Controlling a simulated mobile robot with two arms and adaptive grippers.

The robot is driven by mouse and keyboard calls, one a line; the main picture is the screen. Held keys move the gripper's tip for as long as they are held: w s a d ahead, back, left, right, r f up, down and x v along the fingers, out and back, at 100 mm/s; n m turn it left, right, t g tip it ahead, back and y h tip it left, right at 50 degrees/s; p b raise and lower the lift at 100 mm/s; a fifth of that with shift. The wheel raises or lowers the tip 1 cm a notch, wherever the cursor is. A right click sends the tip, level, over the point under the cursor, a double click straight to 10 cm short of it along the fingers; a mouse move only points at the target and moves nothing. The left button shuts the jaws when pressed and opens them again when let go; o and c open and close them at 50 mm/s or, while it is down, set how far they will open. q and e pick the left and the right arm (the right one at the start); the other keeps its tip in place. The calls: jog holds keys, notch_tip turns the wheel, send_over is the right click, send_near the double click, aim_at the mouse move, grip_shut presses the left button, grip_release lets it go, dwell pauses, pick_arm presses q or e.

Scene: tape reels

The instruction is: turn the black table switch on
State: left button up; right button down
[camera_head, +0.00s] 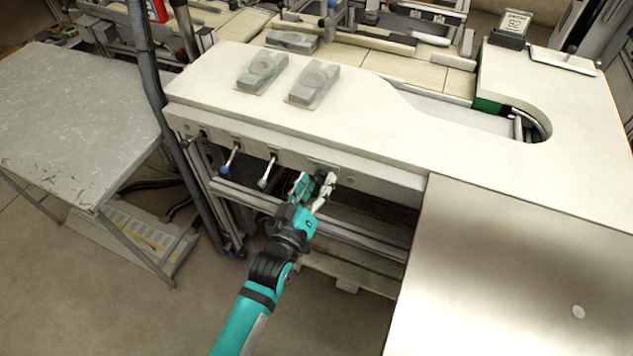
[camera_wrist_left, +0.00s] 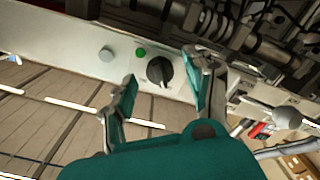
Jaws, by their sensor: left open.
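The black table switch (camera_wrist_left: 160,71) is a dark round knob on the pale front panel of the table, seen in the left wrist view. My left gripper (camera_wrist_left: 159,67) is open, with one finger to each side of the knob in that view. Whether the fingers touch the knob cannot be told. In the head view my left gripper (camera_head: 314,182) is at the table's front edge, and its fingers largely hide the switch. My right gripper is not in view.
A green button (camera_wrist_left: 140,52) and a grey round button (camera_wrist_left: 105,54) are on the same panel. Levers with a blue end (camera_head: 225,169) and a white end (camera_head: 263,183) stick out left of my gripper. The white tabletop (camera_head: 370,130) is above; grey reel holders (camera_head: 313,83) sit on it.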

pick_arm(q)
grip_shut()
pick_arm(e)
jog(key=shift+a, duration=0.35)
